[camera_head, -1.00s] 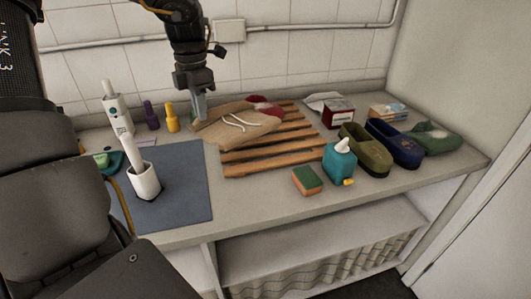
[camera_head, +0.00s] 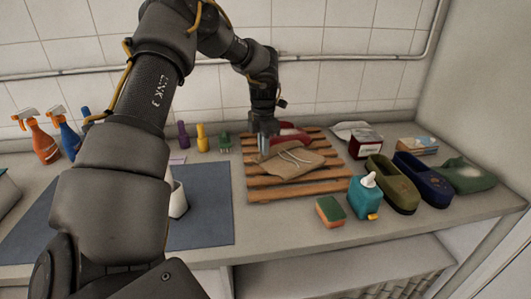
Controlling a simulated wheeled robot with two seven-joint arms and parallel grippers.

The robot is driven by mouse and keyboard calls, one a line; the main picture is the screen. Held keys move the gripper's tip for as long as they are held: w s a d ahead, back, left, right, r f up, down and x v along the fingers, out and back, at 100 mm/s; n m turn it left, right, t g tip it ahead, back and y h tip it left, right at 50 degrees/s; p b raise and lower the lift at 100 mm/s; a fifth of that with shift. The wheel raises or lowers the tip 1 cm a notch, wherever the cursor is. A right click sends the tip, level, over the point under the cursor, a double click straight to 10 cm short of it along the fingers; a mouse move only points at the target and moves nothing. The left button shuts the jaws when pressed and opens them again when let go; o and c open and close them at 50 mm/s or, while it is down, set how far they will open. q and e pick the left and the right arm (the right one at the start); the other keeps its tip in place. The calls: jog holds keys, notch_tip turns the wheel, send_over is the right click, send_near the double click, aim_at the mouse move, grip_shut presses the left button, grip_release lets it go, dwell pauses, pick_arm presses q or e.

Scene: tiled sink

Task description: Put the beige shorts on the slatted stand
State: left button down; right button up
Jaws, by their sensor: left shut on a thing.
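The beige shorts (camera_head: 296,161), with a pale drawstring, lie over the upper middle of the wooden slatted stand (camera_head: 285,193). My left gripper (camera_head: 265,139) points down at the far left edge of the shorts and is shut on them there; its fingertips are partly hard to make out. The slats show bare in front of the shorts and on both sides. My right gripper is not in view.
A red item (camera_head: 293,134) lies on the stand behind the shorts. Small bottles (camera_head: 202,137) stand left of the stand.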

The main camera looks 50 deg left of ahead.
pick_arm(q)
jog(key=shift+w+f, duration=0.45)
notch_tip(320, 180, down, 4)
jog(key=shift+w+a+r+p, duration=0.15)
jog(key=shift+r+p, duration=0.1)
jog(key=shift+p, duration=0.15)
jog(key=c, duration=1.5)
grip_release()
notch_tip(320, 180, up, 12)
jog(key=shift+r, duration=0.1)
